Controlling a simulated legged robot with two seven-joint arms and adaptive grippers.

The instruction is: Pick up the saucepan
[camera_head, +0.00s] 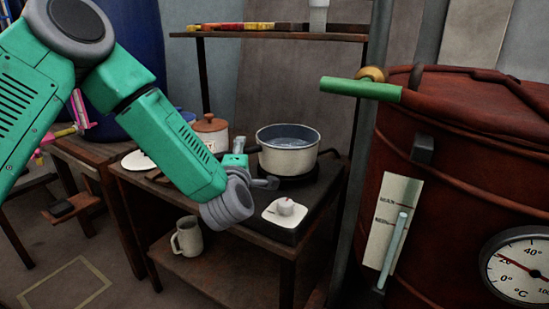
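The saucepan (288,158) is a pale pot with a dark rim, holding what looks like water. It stands upright on a dark round burner on the small wooden table, right of my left arm. My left gripper (252,172) is close to the pan's left side, beyond the grey wrist joint. The wrist and forearm hide most of it, so I cannot tell whether its fingers are open or shut, or whether they touch the pan or a handle. My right gripper is not in view.
A white control plate with a knob (285,207) is at the table's front. A lidded brown-and-white pot (211,130) stands behind my arm. A mug (187,238) sits on the lower shelf. A large red vat (465,150) with a green-handled tap (360,88) fills the right.

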